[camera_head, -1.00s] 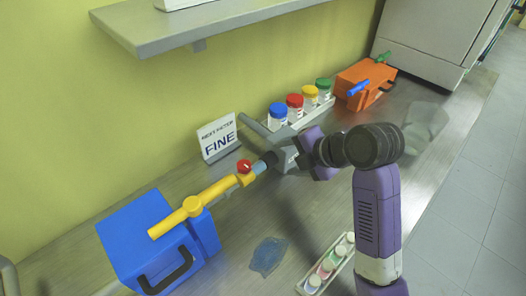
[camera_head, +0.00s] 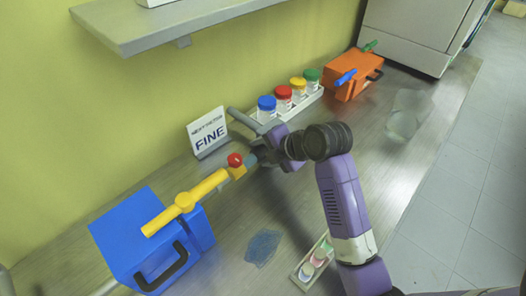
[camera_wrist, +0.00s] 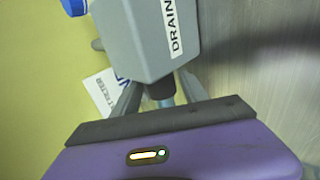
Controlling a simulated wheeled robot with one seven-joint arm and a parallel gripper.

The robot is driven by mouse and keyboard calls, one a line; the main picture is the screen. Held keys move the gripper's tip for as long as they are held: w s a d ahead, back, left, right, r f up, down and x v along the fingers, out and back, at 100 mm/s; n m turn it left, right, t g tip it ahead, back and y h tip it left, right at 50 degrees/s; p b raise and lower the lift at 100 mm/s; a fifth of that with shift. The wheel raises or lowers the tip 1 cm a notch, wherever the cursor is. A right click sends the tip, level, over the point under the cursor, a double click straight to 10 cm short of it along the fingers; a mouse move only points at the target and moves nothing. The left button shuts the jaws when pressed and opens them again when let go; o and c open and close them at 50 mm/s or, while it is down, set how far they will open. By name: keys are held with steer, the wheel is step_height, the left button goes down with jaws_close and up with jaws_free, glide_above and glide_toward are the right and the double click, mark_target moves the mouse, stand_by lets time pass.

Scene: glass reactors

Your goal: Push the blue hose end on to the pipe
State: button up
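A short pale-blue piece, which looks like the hose end (camera_head: 251,159), sits at the pipe's right end. Whether it is over the pipe or only against it is too small to tell. My gripper (camera_head: 266,152) is just right of it, by a grey body marked DRAIN (camera_wrist: 145,40). In the wrist view my two grey fingers flank a bluish tube (camera_wrist: 164,95). Their tips are hidden behind the grey body, so their grip is unclear.
A FINE sign (camera_head: 208,135) stands behind the pipe. A rack with several coloured-lid bottles (camera_head: 285,100) and an orange box (camera_head: 350,85) stand farther right. A small tray (camera_head: 312,262) and a blue translucent patch (camera_head: 262,247) are in front. A shelf (camera_head: 170,25) overhangs.

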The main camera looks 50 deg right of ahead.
jaws_close()
steer(key=shift+a, duration=2.25)
steer(key=shift+o, duration=1.6)
jaws_free()
steer(key=shift+s+r, duration=0.1)
steer(key=v, duration=0.7)
steer(key=shift+s+r, duration=0.25)
